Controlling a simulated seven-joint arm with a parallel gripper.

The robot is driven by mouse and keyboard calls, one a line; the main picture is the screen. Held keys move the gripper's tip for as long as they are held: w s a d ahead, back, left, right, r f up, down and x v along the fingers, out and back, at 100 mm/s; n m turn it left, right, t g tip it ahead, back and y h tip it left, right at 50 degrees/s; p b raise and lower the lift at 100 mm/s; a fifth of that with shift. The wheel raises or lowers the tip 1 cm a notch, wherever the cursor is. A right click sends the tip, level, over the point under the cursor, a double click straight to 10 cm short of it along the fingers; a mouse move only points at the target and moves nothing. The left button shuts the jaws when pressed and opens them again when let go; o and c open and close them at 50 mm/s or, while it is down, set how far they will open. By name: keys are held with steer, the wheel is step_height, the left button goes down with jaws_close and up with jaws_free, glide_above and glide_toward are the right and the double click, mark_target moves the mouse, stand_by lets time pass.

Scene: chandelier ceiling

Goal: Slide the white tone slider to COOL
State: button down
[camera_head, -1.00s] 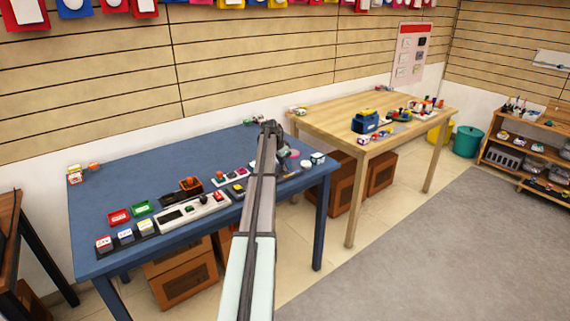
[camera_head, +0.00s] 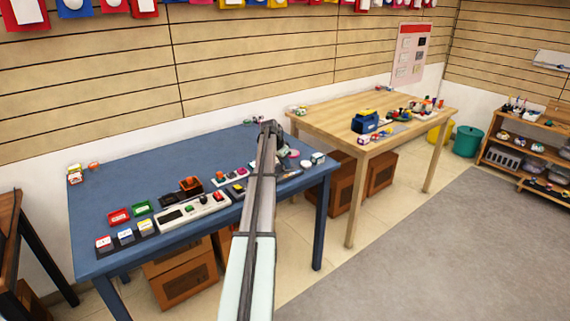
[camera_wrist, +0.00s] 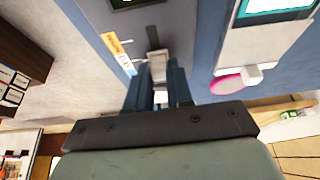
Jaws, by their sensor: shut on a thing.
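The white tone slider (camera_wrist: 158,66) shows in the wrist view between the two blue-grey fingers of my gripper (camera_wrist: 159,78). The gripper is shut on it. A dark slot (camera_wrist: 152,36) runs on from the slider toward the top of the picture. Beside it is a label strip (camera_wrist: 119,53), orange at its upper end and pale blue at its lower end; its lettering is too small to read surely. The slider is level with about the pale blue end. In the head view my arm covers the slider, and my gripper (camera_head: 281,150) is low over the blue table's right part.
The blue table (camera_head: 110,185) carries a pale control panel (camera_head: 195,209) and several small devices left of my arm. A wooden table (camera_head: 320,115) stands behind.

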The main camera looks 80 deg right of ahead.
mark_target(294, 166)
steer(key=shift+s+d, duration=1.25)
steer(key=shift+d, duration=0.05)
steer(key=c, duration=1)
jaws_free()
steer(key=v, duration=1.4)
steer(key=shift+f, duration=0.1)
